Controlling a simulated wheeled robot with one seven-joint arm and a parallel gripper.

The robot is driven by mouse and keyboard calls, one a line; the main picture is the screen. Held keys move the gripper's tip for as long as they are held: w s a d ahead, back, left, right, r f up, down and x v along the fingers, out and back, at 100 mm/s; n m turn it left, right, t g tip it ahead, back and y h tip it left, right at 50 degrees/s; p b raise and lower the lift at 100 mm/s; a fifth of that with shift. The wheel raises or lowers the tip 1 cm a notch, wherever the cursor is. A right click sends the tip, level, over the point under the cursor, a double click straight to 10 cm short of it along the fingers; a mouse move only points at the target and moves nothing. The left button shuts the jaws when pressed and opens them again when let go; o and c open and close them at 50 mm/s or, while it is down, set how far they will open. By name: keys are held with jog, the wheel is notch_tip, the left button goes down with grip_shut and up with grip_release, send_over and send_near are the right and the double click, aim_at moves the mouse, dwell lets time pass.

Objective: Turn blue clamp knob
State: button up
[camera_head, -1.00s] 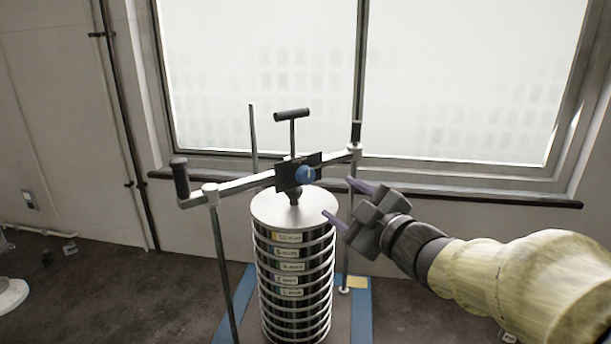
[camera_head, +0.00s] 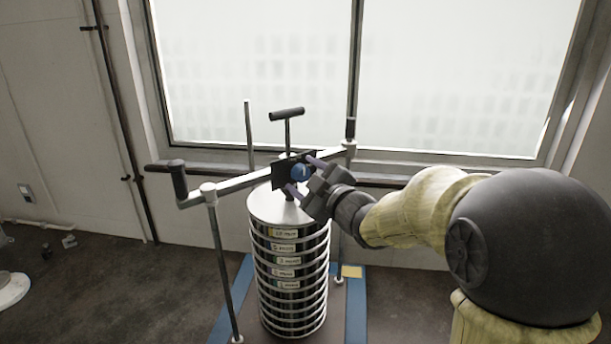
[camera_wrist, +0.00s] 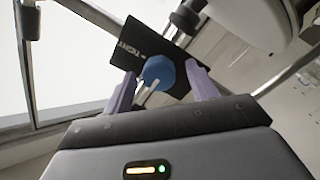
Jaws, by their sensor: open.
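The blue clamp knob (camera_head: 301,172) sits on a dark plate (camera_head: 279,175) at the middle of the clamp crossbar, above the sieve stack (camera_head: 290,262). In the wrist view the blue knob (camera_wrist: 158,72) lies between the two purple fingers, in front of the dark plate (camera_wrist: 141,50) with white "TIGHT" lettering. My gripper (camera_head: 304,175) is open, with one finger on each side of the knob. It also shows in the wrist view (camera_wrist: 163,88). A gap shows on both sides of the knob there. I cannot tell how deep the knob is between the fingers.
A black T-handle (camera_head: 287,114) rises above the plate. The crossbar (camera_head: 233,186) runs between two upright rods, with a dark handle (camera_head: 178,181) at its left end. A window (camera_head: 250,70) and wall stand close behind. Floor at the left is largely clear.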

jog(key=c, duration=1)
jog(key=shift+m, duration=0.4)
jog(key=m+p, duration=0.1)
jog(key=m, duration=0.2)
jog(key=shift+d, duration=0.1)
jog(key=m+p, duration=0.2)
jog(key=m, duration=0.2)
jog(key=shift+r+m, duration=0.1)
jog(key=shift+m, duration=0.3)
jog(key=m+p, duration=0.3)
jog(key=m, duration=0.2)
jog(key=shift+w+g+p, duration=0.1)
jog(key=shift+g+p, duration=0.2)
jog(key=shift+g, duration=0.1)
jog(key=shift+m+y+p, duration=0.3)
jog(key=shift+m+p, duration=0.95)
jog(key=shift+m, duration=0.65)
